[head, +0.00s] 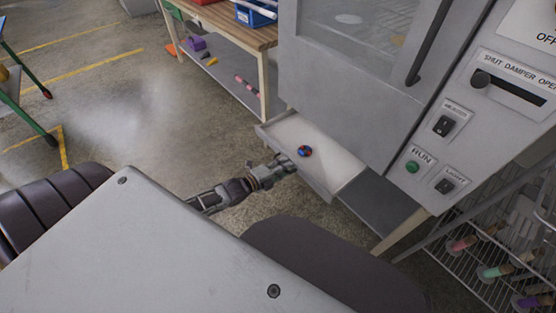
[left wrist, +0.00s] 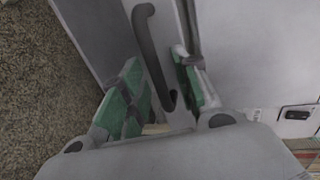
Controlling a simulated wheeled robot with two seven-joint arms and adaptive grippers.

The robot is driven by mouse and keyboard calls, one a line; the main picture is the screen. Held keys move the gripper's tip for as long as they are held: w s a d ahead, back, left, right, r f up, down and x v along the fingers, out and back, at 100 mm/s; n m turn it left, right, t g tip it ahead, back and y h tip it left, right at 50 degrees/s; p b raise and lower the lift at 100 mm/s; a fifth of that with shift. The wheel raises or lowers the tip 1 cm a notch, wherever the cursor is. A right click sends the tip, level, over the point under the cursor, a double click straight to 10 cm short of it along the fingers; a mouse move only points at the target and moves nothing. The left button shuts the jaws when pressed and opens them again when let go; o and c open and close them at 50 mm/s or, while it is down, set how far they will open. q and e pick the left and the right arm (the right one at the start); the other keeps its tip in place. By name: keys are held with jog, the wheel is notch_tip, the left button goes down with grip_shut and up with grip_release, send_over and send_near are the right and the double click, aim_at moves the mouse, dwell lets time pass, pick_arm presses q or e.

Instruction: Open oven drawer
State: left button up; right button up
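The oven (head: 340,70) stands at the upper middle of the head view. Below its door, a shallow light-grey drawer (head: 283,129) sticks out, with its inside showing. My left gripper (head: 286,163) is at the drawer's front edge. In the left wrist view, a dark bar handle (left wrist: 152,50) runs between the green-padded fingers of my left gripper (left wrist: 160,88). The fingers stand apart on either side of the handle, and I see a gap on the left side. Contact on the right side is unclear. My right gripper is not in view.
A small blue and red object (head: 305,151) lies in the drawer. The oven's switch panel (head: 440,150) is on the right, above a wire rack (head: 490,255). A wooden workbench (head: 222,20) stands behind left. Open concrete floor lies to the left.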

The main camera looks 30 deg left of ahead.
pick_arm(q)
jog(key=shift+s+a, duration=0.1)
jog(key=shift+s, duration=0.1)
jog(key=v, duration=1.1)
jog(key=shift+s, duration=0.3)
dwell(0.5)
jog(key=shift+r, duration=0.1)
dwell(0.5)
